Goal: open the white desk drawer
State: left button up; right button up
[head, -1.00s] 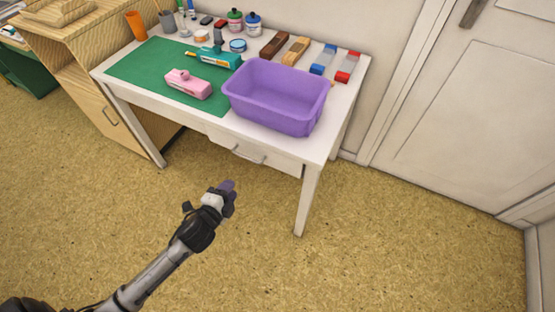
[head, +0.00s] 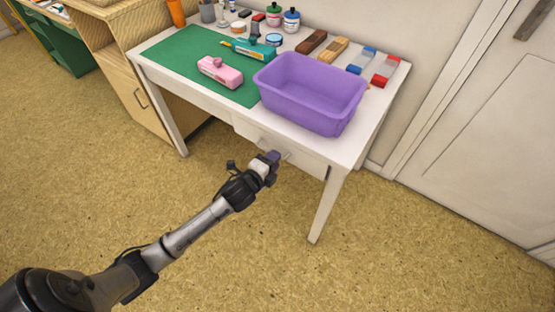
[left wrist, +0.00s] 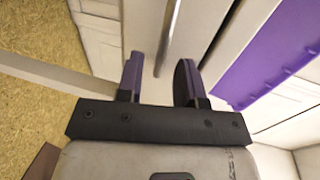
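The white desk drawer (head: 310,165) is in the front of the white desk, under the purple bin, and looks closed. Its bar handle (left wrist: 168,40) shows in the left wrist view, just beyond and between my fingertips. My left gripper (head: 272,156) is in front of the drawer and hides part of the handle in the head view. In the left wrist view my left gripper (left wrist: 157,78) has its two purple-faced fingers apart, with nothing held. I cannot tell whether the fingers touch the handle. My right gripper is not in view.
On the white desk (head: 350,150) stand a purple bin (head: 310,95), a green mat (head: 170,52), a pink stapler-like object (head: 220,72) and several stationery items. A wooden cabinet (head: 125,85) stands at left and a door (head: 490,140) at right. The floor before the desk is clear.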

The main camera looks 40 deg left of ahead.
pick_arm(q)
jog(key=shift+b+x, duration=0.4)
jog(key=shift+x, duration=0.9)
grip_shut()
